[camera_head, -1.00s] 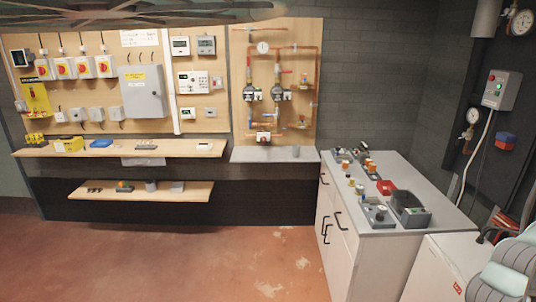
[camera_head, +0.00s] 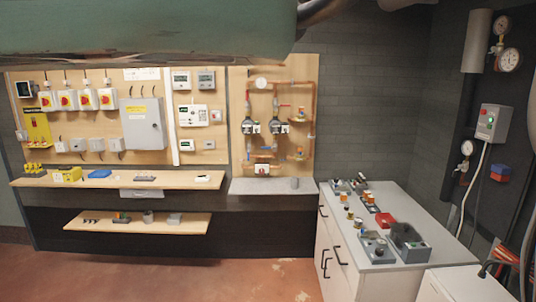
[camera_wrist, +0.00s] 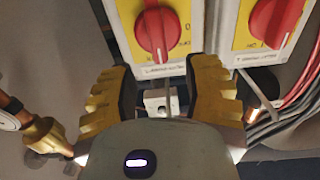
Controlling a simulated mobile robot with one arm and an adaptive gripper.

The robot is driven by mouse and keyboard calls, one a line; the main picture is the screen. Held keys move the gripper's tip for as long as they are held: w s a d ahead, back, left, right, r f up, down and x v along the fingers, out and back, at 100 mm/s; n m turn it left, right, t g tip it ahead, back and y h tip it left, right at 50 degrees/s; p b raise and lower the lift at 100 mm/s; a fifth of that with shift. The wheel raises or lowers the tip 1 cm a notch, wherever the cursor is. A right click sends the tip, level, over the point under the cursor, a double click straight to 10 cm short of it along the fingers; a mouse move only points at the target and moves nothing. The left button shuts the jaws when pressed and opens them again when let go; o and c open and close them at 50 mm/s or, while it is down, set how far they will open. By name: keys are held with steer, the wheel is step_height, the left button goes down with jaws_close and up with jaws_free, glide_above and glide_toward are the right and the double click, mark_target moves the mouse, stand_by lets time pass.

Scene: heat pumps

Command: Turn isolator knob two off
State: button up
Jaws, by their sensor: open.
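Several isolators with red knobs on yellow plates hang in a row on the wooden board at the left of the head view. The second from the left has its red knob (camera_head: 67,100) roughly mid-row. In the wrist view, one red knob (camera_wrist: 158,30) is straight ahead of my gripper (camera_wrist: 163,78), and another red knob (camera_wrist: 275,20) is at upper right. The nearer knob stands nearly upright in the picture, with marks to its right. I cannot tell its number. My gripper is open and empty, its yellow-backed fingers below the knob and apart from it.
A grey cabinet (camera_head: 143,124) hangs right of the isolators. Small grey boxes (camera_head: 78,145) and a wooden shelf (camera_head: 130,181) lie below them. In the wrist view, a white box (camera_wrist: 161,102) shows between the fingers, and red and grey cables (camera_wrist: 297,95) run at right.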

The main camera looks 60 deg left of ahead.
steer(key=shift+p+x, duration=1)
steer(key=shift+x, duration=1.2)
steer(key=shift+o, duration=0.2)
steer(key=shift+d, duration=0.1)
jaws_close()
